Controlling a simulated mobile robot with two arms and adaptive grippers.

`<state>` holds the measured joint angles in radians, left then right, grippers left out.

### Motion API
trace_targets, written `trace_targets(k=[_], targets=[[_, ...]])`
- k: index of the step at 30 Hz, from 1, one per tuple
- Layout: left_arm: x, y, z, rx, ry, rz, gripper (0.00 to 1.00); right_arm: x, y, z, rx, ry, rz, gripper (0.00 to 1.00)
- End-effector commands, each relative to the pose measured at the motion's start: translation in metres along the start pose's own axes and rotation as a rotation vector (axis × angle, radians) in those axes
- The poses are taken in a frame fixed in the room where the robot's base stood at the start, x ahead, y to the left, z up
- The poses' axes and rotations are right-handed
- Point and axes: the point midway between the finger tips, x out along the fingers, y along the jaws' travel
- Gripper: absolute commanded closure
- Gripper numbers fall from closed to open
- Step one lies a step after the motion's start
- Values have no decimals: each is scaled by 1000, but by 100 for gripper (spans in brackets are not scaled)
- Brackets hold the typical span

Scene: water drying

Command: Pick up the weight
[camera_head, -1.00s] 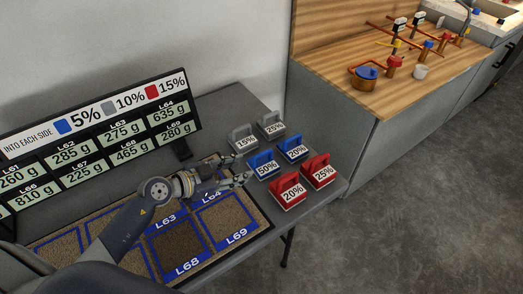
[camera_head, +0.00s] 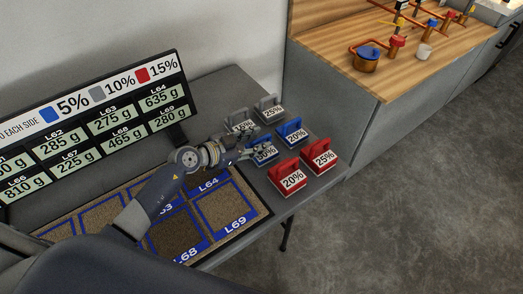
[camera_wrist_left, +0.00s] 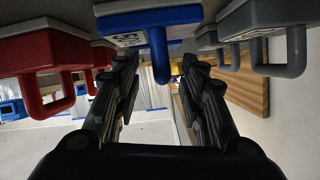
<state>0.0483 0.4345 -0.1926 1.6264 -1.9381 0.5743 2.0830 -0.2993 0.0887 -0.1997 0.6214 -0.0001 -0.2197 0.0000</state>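Several block weights with loop handles stand at the table's right end. The blue 50% weight (camera_head: 266,156) is partly hidden behind my left gripper (camera_head: 252,148). In the left wrist view, which looks upside down, the blue weight (camera_wrist_left: 135,20) is at top centre. Its handle lies in the gap between the fingers of my left gripper (camera_wrist_left: 158,75), which are open with space on both sides. The other weights are a blue 20% (camera_head: 293,132), a red 20% (camera_head: 290,176), a red 25% (camera_head: 319,156), a grey 25% (camera_head: 268,110) and a partly hidden grey one (camera_head: 238,120). My right gripper is not seen.
A sign board (camera_head: 95,118) with gram readings stands at the back left. A tray (camera_head: 254,225) of granule-filled squares labelled L63 to L69 lies in front. A wooden counter (camera_head: 400,80) with valves stands at the right. The weights stand close together.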

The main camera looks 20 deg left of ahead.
Motion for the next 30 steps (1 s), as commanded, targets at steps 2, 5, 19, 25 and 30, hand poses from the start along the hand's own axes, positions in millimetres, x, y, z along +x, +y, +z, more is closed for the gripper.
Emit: trace_targets(k=[2,5,19,25,30], targets=[[12,0,-1,0,3,-1,62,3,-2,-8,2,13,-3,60],[18,0,0,0,2,-2,62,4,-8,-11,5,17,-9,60],[20,0,-1,1,1,-1,100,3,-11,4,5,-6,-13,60],[20,0,-2,1,2,-1,100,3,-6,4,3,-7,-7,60],[17,-1,-7,2,3,-1,100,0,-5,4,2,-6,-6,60]])
